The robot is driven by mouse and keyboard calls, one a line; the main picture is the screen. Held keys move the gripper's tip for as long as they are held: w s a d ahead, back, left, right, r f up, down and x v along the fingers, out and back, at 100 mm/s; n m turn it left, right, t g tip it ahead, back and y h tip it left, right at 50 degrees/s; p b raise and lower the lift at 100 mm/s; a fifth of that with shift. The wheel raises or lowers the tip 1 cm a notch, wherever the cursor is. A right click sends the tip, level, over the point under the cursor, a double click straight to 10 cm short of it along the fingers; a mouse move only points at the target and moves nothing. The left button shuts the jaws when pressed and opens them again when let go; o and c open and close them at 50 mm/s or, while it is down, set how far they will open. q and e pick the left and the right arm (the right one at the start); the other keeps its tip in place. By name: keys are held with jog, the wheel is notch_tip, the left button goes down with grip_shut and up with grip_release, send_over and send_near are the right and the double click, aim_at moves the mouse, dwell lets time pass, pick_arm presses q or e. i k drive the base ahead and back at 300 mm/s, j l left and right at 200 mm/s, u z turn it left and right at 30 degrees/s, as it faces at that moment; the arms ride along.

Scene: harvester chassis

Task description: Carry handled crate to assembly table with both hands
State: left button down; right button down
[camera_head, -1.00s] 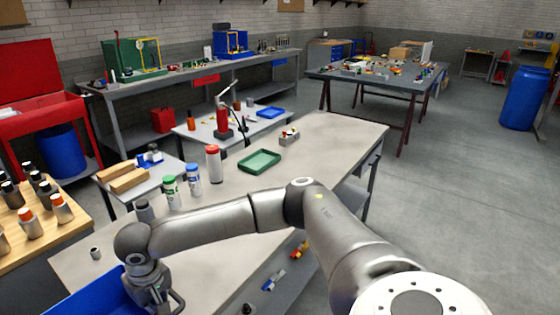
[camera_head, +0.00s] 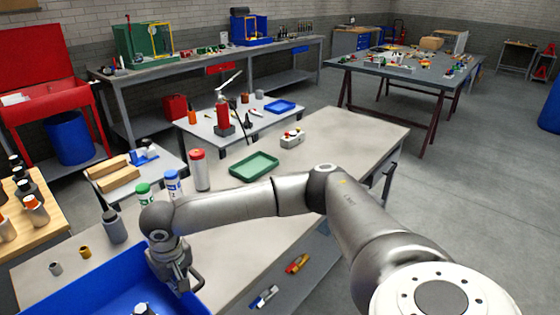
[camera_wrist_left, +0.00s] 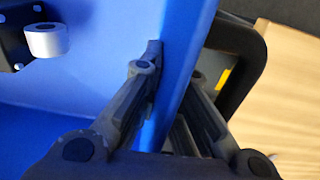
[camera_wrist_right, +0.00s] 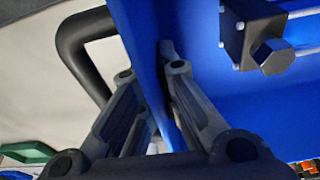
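The blue crate (camera_head: 85,285) is at the lower left of the head view, cut off by the bottom edge. My right gripper (camera_head: 178,275) is at its right end. In the right wrist view my right gripper's fingers (camera_wrist_right: 150,66) straddle the crate wall (camera_wrist_right: 143,25), with a black handle (camera_wrist_right: 72,42) outside it. In the left wrist view my left gripper's fingers (camera_wrist_left: 174,64) straddle the opposite wall (camera_wrist_left: 181,22), beside another black handle (camera_wrist_left: 258,62). My left gripper is outside the head view. Whether the crate touches the surface below is hidden.
A grey table (camera_head: 335,135) near me bears a green tray (camera_head: 254,167), bottles and small cups. Beyond it stand a dark-legged table with many parts (camera_head: 370,70), a low white table (camera_head: 210,130) and a long bench (camera_head: 190,65). Open floor (camera_head: 470,190) lies right.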

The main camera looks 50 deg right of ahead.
aim_at(197, 254)
jog(key=i+l, duration=0.1)
jog(key=l, duration=0.3)
jog(key=i+l, duration=0.1)
jog(key=l, duration=0.35)
jog(key=i+l, duration=0.15)
jog(key=l, duration=0.25)
jog(key=i+l, duration=0.1)
jog(key=l, duration=0.3)
